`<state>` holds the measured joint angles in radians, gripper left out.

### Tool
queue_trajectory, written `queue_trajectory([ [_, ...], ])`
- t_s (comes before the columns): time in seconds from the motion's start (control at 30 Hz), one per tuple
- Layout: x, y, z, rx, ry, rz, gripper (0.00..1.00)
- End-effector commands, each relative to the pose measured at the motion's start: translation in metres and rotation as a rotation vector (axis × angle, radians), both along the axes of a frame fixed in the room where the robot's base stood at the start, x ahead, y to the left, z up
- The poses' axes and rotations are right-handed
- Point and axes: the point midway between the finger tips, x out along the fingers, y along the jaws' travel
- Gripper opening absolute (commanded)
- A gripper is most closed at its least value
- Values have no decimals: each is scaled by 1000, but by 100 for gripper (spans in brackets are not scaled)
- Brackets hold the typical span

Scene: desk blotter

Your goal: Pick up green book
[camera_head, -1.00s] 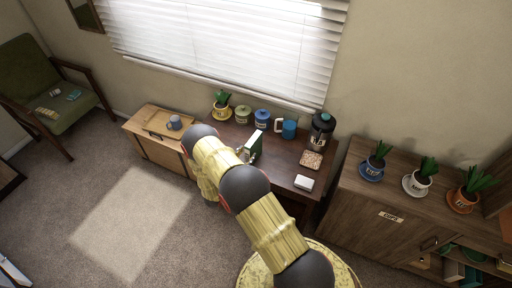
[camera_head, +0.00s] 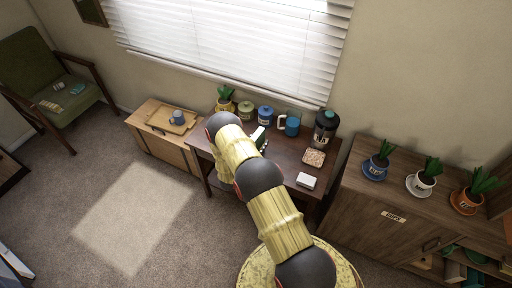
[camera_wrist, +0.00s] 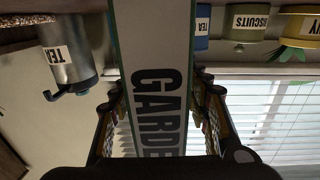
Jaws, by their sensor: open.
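The green book (camera_head: 258,135) stands upright on the dark desk, partly hidden behind my arm in the head view. In the wrist view its pale spine (camera_wrist: 158,50), edged in green and lettered "GARDE", fills the middle. My gripper (camera_wrist: 157,112) is open, with one finger on each side of the spine. The fingers look close to the book's sides; I cannot tell whether they touch. The lower end of the lettering is hidden by the gripper body.
Behind the book stand a green canister (camera_head: 245,108), a blue canister (camera_head: 265,113) and a blue mug (camera_head: 292,126). A coaster (camera_head: 314,157) and a white box (camera_head: 306,181) lie on the desk (camera_head: 285,160).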

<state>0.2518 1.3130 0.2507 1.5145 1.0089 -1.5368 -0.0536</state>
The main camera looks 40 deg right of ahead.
Motion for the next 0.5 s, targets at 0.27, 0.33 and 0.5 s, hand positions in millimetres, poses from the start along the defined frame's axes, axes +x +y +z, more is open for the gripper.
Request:
queue_trajectory([
  [0.27, 0, 1, 0, 0, 0, 0, 38],
  [0.33, 0, 1, 1, 0, 0, 0, 34],
  [0.5, 0, 1, 1, 0, 0, 0, 24],
])
